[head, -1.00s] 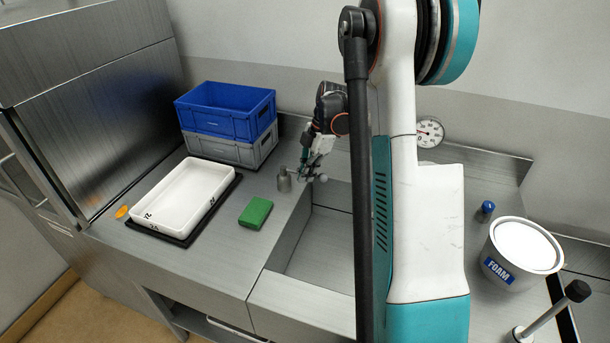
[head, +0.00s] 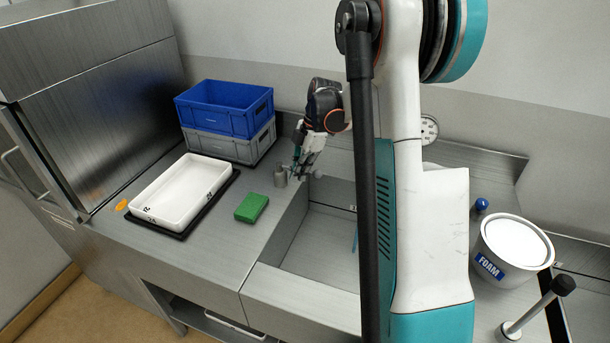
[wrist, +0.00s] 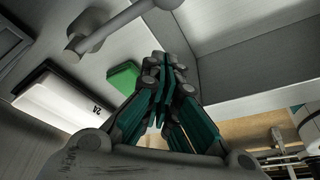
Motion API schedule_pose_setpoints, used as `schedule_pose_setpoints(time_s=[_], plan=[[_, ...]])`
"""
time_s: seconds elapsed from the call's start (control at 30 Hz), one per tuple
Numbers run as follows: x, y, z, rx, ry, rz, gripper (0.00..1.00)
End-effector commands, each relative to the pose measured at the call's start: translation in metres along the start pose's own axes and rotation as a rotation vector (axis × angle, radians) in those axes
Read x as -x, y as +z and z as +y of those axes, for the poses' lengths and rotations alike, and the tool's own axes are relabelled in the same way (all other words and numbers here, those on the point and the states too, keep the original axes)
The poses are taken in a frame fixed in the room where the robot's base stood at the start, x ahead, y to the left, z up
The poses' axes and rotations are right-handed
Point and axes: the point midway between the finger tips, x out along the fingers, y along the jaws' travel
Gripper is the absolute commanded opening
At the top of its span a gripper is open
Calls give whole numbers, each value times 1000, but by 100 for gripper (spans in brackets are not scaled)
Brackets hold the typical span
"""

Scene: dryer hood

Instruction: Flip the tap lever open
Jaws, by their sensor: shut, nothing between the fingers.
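The tap shows in the head view as a short grey post (head: 280,177) at the back of the counter, left of the sink. A small round grey knob (head: 318,174) shows just right of my fingertips. In the wrist view a grey rod with rounded ends (wrist: 110,30), which looks like part of the tap, crosses the upper left. I cannot tell whether it is the lever or the spout. My gripper (head: 301,172) is at the tap, between post and knob. In the wrist view its fingers (wrist: 165,68) are closed together and empty, apart from the rod in the picture; contact elsewhere is unclear.
A green block (head: 252,207) and a white tray (head: 180,192) lie left of the sink (head: 318,240). Blue (head: 225,108) and grey (head: 230,147) crates are stacked behind. A FOAM bucket (head: 487,265) stands at the right. My arm hides part of the sink.

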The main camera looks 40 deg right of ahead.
Motion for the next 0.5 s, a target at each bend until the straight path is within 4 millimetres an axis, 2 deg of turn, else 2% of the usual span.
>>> schedule_pose_setpoints(time_s=[0.03, 0.23, 0.4, 0.5], plan=[[12, -2, 3, 1, 0, 0, 0], [48, -5, 10, 0, -1, 1, 0], [68, -6, 15, 1, -1, 1, 0], [74, -7, 16, 2, -1, 1, 0]])
